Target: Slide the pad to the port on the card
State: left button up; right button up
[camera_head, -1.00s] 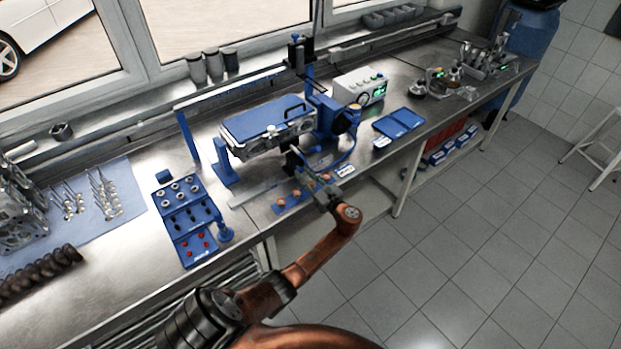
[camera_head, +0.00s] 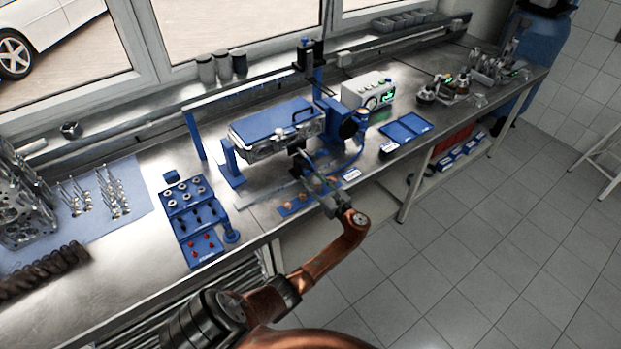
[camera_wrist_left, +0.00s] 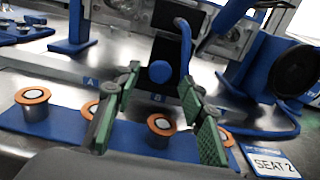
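The pad appears to be the black block with a round blue knob (camera_wrist_left: 160,72) and a blue hose, in front of the metal engine part; in the head view it is a small dark block (camera_head: 296,146). My left gripper (camera_wrist_left: 160,84) is open, its green-lined fingers on either side of the knob in the picture. I cannot tell whether they touch it. The left gripper is small in the head view (camera_head: 304,160). The card (camera_wrist_left: 272,163) reads "SEAT 2"; it also lies on the bench in the head view (camera_head: 352,175). The ports are largely hidden. My right gripper is not in view.
A blue strip (camera_wrist_left: 58,124) with several copper-ringed cups lies below the fingers. A black round part (camera_wrist_left: 297,76) stands right. A blue sorting tray (camera_head: 190,215) and a control box (camera_head: 367,90) flank the fixture.

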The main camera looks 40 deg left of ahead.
pick_arm(q)
jog(key=v, duration=1.1)
